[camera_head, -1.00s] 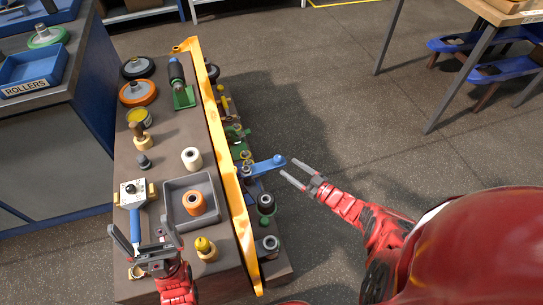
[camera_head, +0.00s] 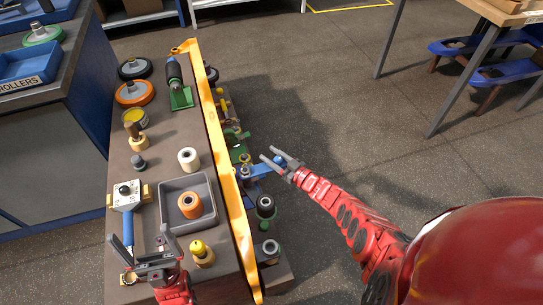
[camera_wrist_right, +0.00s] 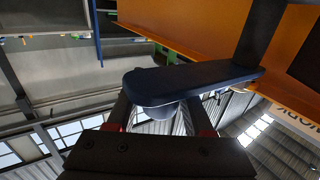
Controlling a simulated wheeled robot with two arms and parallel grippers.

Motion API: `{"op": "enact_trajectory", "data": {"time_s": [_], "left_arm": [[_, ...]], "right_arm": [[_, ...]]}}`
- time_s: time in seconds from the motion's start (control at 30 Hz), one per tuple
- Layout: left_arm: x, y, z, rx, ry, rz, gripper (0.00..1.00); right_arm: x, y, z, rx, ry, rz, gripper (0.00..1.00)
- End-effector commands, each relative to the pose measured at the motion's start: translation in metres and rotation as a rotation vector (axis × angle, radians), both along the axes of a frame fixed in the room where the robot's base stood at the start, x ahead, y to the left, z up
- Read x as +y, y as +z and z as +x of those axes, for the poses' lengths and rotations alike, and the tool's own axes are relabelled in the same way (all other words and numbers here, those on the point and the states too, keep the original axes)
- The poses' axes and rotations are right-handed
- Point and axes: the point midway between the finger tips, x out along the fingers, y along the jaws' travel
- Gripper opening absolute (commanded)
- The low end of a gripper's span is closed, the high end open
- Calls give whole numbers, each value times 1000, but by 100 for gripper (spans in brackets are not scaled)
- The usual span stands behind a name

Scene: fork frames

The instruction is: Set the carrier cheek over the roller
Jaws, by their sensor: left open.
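A blue arm-like plate (camera_head: 263,170), which looks like the carrier cheek, sticks out from the far side of the yellow beam. In the right wrist view it is a dark blue bar (camera_wrist_right: 190,80) seen from below, with a grey cylinder (camera_wrist_right: 163,109) under its near end. My right gripper (camera_head: 268,154) is at the plate's outer end; its fingers stand apart on either side of the cylinder, with gaps visible. My left gripper (camera_head: 142,241) is open and empty over the bench's near-left part. Which roller the cheek belongs over I cannot tell; the area under the plate is hidden.
The long yellow beam (camera_head: 222,165) divides the bench (camera_head: 165,95). A grey tray (camera_head: 168,195) holds an orange roller (camera_head: 190,205).

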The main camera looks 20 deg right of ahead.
Motion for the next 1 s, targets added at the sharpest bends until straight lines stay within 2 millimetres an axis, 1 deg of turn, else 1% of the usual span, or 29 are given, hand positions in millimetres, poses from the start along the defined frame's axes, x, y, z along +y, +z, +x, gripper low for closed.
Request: {"op": "enact_trajectory", "data": {"time_s": [0.03, 0.17, 0.2, 0.27, 1.0], "left_arm": [[0, 0, 0, 0, 0, 0, 100], [0, 0, 0, 0, 0, 0, 100], [0, 0, 0, 0, 0, 0, 100], [0, 0, 0, 0, 0, 0, 100], [0, 0, 0, 0, 0, 0, 100]], "right_arm": [[0, 0, 0, 0, 0, 0, 41], [0, 0, 0, 0, 0, 0, 18], [0, 0, 0, 0, 0, 0, 10], [0, 0, 0, 0, 0, 0, 0], [0, 0, 0, -1, 0, -1, 0]]}}
